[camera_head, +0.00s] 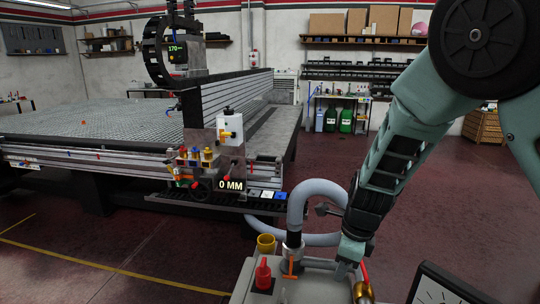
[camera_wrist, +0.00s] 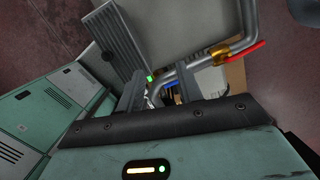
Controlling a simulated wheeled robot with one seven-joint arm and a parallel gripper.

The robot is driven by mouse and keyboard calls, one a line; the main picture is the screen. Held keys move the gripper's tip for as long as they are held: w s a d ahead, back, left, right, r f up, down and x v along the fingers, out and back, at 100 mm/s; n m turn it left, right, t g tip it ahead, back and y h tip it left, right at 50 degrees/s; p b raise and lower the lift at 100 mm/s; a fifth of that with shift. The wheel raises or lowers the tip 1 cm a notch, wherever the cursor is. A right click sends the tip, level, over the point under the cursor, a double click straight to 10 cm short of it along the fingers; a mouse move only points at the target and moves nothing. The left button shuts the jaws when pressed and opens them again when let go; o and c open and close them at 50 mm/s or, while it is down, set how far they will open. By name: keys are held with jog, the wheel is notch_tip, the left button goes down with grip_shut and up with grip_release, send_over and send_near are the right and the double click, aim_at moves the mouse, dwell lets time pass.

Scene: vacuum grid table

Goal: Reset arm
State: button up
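My gripper (camera_head: 347,266) is at the end of my green arm, which comes down from the upper right in the head view. It hangs low, over the light grey housing (camera_head: 312,288) at the bottom, just left of a red-handled brass valve (camera_head: 363,291). In the wrist view my gripper (camera_wrist: 160,82) has its two dark fingers apart, with no object clearly held between them. A metal pipe with a brass collar (camera_wrist: 218,55) and red lever (camera_wrist: 247,57) runs just beyond the right finger. Whether the fingers touch anything, I cannot tell.
A grey hose (camera_head: 318,188) loops up beside my arm. A red knob (camera_head: 263,274) and a yellow cup (camera_head: 266,243) are on the left of the housing. The large grid table (camera_head: 90,128) with its gantry stands behind left. Red floor (camera_head: 160,245) lies open between.

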jog(key=s+a+r+n+g+y, duration=0.1)
jog(key=s+a+r+n, duration=0.25)
jog(key=s+n, duration=0.45)
jog(key=s+a+r+n+g, duration=0.1)
jog(key=s+a+r+n, duration=0.1)
jog(key=s+r+n, duration=0.4)
jog(key=s+d+r+n+h, duration=0.2)
jog(key=s+n, duration=1.1)
jog(key=n, duration=0.3)
jog(key=shift+s+d+t, duration=0.3)
jog(key=shift+t, duration=0.1)
